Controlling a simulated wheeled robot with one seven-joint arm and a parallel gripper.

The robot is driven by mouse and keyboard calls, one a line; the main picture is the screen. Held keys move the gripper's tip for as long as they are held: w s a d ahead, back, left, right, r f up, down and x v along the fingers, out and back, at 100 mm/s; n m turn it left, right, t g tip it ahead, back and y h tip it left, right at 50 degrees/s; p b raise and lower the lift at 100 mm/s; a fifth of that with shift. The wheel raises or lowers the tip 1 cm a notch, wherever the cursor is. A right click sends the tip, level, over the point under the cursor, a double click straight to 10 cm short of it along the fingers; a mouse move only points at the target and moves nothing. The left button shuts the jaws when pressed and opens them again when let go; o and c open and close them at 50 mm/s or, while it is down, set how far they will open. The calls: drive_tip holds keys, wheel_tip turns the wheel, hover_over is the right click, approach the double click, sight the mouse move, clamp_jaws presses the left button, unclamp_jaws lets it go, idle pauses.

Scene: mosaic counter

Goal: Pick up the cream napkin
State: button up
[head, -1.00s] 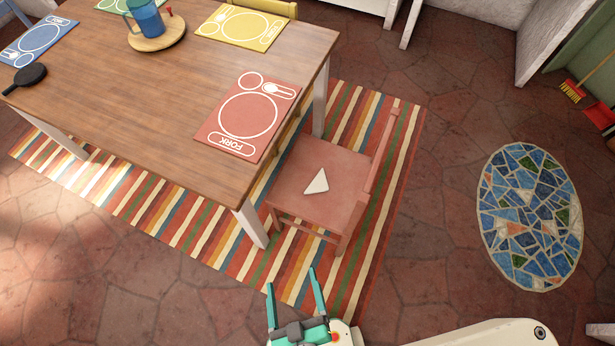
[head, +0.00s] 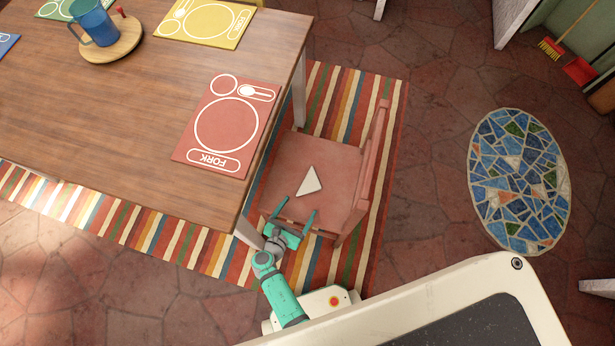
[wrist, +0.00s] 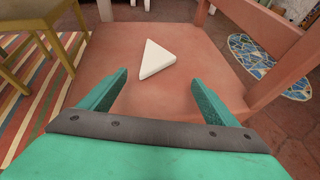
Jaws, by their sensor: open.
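The cream napkin (head: 309,181) is a folded triangle lying flat on the seat of the pink chair (head: 335,163). In the wrist view the napkin (wrist: 156,60) lies beyond my fingertips, near the middle of the picture. My gripper (head: 296,207) is open and empty at the near edge of the chair seat. Its two green fingers point toward the napkin, one on each side in the wrist view (wrist: 160,82). The napkin is apart from both fingers and fully visible.
The wooden table (head: 130,110) stands left of the chair, with a red placemat (head: 226,122) at its near corner. The chair's backrest (head: 373,160) rises at the right of the seat. A striped rug (head: 340,95) lies below. The floor right of the chair is clear up to the blue mosaic oval (head: 520,180).

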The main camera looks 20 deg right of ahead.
approach(312, 184)
drive_tip(key=shift+w+d+f, duration=0.3)
drive_tip(key=shift+w+f, duration=0.3)
drive_tip(key=shift+w, duration=0.1)
drive_tip(key=shift+d+x, duration=0.3)
drive_tip(key=shift+x, duration=2.75)
drive_tip(key=shift+s+r, duration=0.2)
drive_tip(key=c, duration=1.1)
